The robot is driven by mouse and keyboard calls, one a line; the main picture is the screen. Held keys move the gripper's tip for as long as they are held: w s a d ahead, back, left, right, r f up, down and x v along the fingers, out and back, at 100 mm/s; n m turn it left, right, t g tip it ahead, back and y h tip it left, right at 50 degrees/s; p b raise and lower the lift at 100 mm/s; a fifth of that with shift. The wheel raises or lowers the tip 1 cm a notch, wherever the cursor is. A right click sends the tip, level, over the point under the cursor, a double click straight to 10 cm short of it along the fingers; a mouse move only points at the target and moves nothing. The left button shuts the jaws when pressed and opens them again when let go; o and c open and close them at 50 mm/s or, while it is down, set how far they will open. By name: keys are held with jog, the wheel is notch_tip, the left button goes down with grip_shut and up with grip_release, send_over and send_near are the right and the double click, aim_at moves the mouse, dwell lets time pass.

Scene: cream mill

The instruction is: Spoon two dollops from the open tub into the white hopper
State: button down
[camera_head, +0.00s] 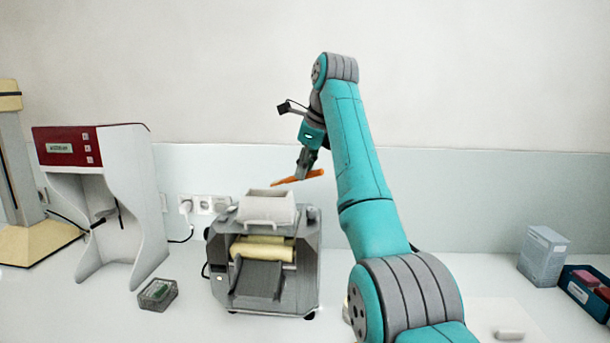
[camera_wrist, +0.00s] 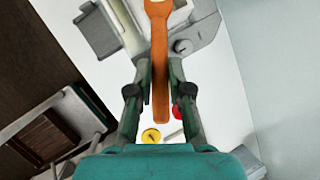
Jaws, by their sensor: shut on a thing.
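My gripper (camera_head: 307,166) is shut on the handle of an orange spoon (camera_head: 290,179), held roughly level above the mill. The spoon (camera_wrist: 159,60) also runs up between the fingers of my gripper (camera_wrist: 153,88) in the wrist view. Its tip points left in the head view, over the white hopper (camera_head: 268,209) and clear of it. I cannot tell whether anything lies on the spoon. The hopper sits on top of the grey mill (camera_head: 222,258). In the wrist view a small round yellow thing (camera_wrist: 151,136) shows below; I cannot tell whether it is the tub.
A red and white machine (camera_head: 85,147) stands left of the mill, with a small grey box (camera_head: 157,294) in front. At the right are a grey container (camera_head: 542,256) and a dark blue bin (camera_head: 578,290). A small white object (camera_head: 509,335) lies near the front.

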jog(key=shift+r, duration=1.6)
